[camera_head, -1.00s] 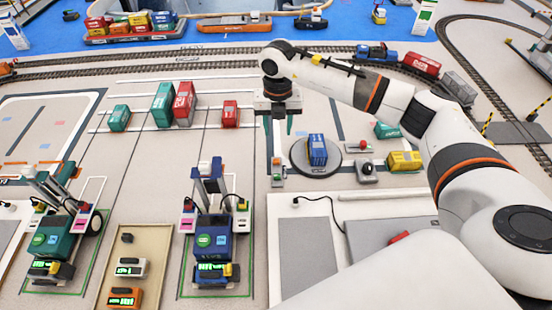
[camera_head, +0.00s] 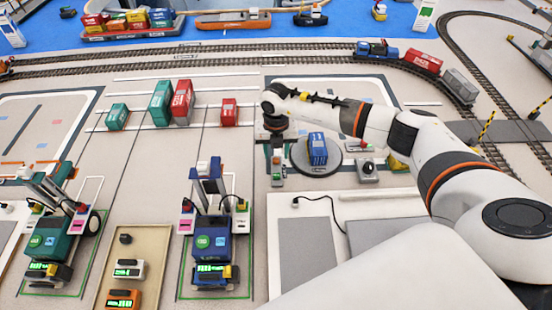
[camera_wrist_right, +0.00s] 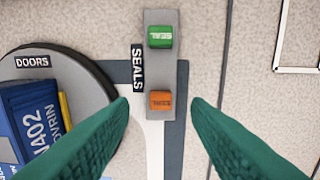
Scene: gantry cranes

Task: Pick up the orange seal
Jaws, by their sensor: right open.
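The orange seal (camera_wrist_right: 161,101) is a small block on the grey seal holder (camera_wrist_right: 159,70), which carries the label SEALS. A green seal (camera_wrist_right: 160,36) sits on the same holder, above the orange one in the right wrist view. My right gripper (camera_wrist_right: 160,102) is open, with its two green fingers on either side of the orange seal and gaps between. My left gripper is not in view.
A round turntable (camera_head: 331,168) with a blue container (camera_head: 317,149) stands close to the right of the holder. A control box with a knob (camera_head: 367,172) lies further right. A blue gantry crane (camera_head: 211,244) stands at lower left. Red (camera_head: 229,113) and teal containers stand behind.

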